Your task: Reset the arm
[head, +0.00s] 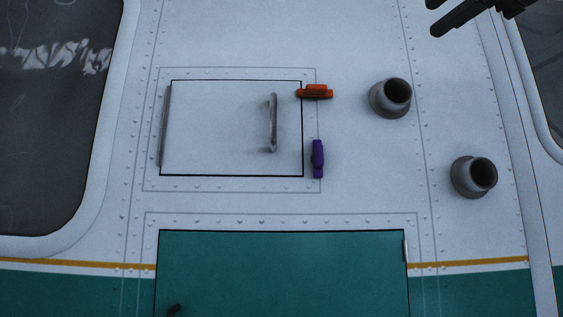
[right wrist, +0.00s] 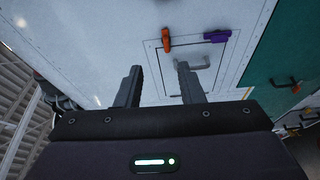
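My right gripper (head: 434,17) is at the top right of the head view, in front of the white fuselage wall and apart from the hatch. In the right wrist view its two fingers (right wrist: 158,72) are spread with nothing between them. A small white hatch door (head: 215,130) looks closed, with a grey bar handle (head: 273,123). An orange latch (head: 315,91) lies horizontal across its upper right edge. A purple latch (head: 318,158) stands vertical beside its lower right edge. The wrist view also shows the orange latch (right wrist: 166,40) and purple latch (right wrist: 217,37). My left gripper is not in view.
Two grey round ports, an upper one (head: 391,98) and a lower one (head: 474,177), stick out right of the hatch. A green panel (head: 290,270) with a dark handle (head: 173,309) is below. Dark windows flank the wall.

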